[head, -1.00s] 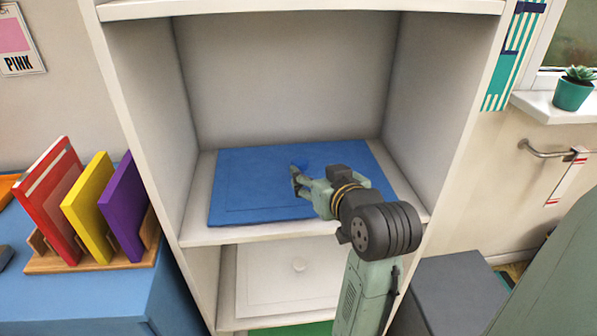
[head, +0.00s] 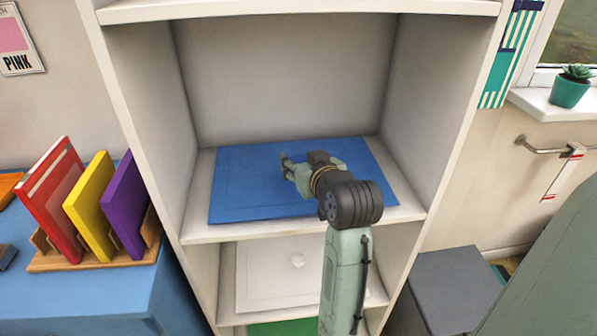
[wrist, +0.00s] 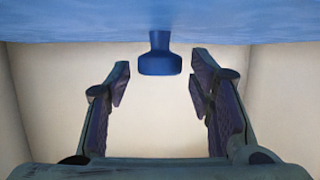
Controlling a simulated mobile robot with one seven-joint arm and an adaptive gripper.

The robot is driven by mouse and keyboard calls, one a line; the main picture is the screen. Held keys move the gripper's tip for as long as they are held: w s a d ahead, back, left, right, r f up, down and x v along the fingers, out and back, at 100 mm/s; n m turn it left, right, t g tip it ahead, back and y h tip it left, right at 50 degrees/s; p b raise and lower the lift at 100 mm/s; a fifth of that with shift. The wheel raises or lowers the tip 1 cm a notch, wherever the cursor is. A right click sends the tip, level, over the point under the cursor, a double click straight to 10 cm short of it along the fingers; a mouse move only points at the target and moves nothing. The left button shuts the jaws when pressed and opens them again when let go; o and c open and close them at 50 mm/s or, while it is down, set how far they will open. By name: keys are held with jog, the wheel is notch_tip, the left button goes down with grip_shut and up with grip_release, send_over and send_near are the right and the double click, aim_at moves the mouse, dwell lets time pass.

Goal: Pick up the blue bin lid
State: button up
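The blue bin lid (head: 240,195) lies flat on the middle shelf of the white shelf unit. Its blue knob (wrist: 160,58) shows in the wrist view, with the lid's surface (wrist: 60,25) along the top of that picture. My gripper (head: 285,160) is low over the lid in the head view. In the wrist view my gripper (wrist: 161,80) is open, with one finger to each side of the knob and a gap on both sides. The knob is hidden behind my gripper in the head view.
A white lid (head: 265,285) with a knob lies on the shelf below. The unit's side walls (head: 150,110) and upper shelf (head: 300,10) bound the space. A grey box (head: 455,290) stands at right. Red, yellow and purple books (head: 125,205) stand at left.

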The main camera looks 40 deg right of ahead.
jog(key=c, duration=1.1)
grip_shut()
jog(key=shift+r, duration=0.2)
